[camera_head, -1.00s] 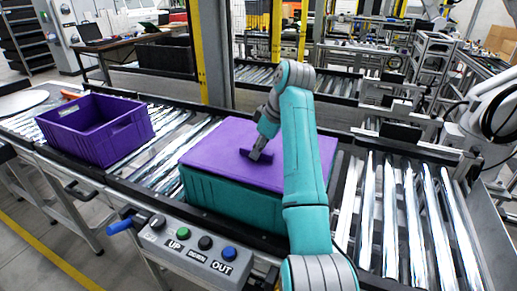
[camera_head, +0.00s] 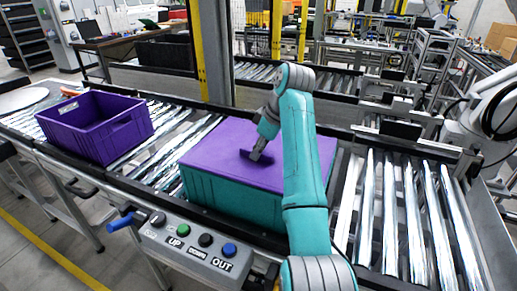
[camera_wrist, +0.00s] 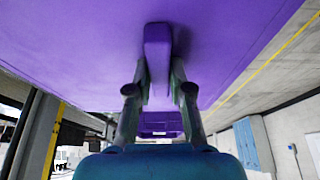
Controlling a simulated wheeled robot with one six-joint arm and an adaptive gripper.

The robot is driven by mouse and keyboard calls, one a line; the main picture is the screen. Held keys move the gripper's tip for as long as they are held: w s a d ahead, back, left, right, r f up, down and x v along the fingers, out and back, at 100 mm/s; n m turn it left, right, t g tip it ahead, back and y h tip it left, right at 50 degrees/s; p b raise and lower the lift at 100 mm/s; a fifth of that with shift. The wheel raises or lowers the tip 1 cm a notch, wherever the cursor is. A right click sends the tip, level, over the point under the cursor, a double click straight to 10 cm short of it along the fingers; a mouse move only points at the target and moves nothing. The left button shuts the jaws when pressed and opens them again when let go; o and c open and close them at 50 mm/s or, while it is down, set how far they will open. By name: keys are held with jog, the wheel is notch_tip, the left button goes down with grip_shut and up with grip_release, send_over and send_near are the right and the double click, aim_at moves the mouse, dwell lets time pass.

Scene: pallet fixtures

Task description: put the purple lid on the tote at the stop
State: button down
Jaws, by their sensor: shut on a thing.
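The purple lid (camera_head: 222,147) lies flat over the teal tote (camera_head: 232,203) on the roller conveyor in the head view. Its edges look lined up with the tote's rim; any small gap is too fine to see. My gripper (camera_head: 257,155) is at the lid's middle, shut on its raised handle. In the wrist view the two fingers of my gripper (camera_wrist: 158,88) stand on either side of the purple handle (camera_wrist: 157,45), and the lid's surface (camera_wrist: 85,50) fills the upper part. The tote's far sides are hidden.
An open purple tote (camera_head: 97,125) stands on the rollers to the left. A grey button panel (camera_head: 188,243) with a blue lever is at the conveyor's front edge. Bare rollers (camera_head: 400,215) lie to the right. A yellow post (camera_head: 197,50) rises behind.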

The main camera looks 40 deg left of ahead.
dwell(0.3)
jog(key=c, duration=1)
grip_release()
jog(key=shift+o, duration=0.2)
jog(key=shift+f, duration=0.1)
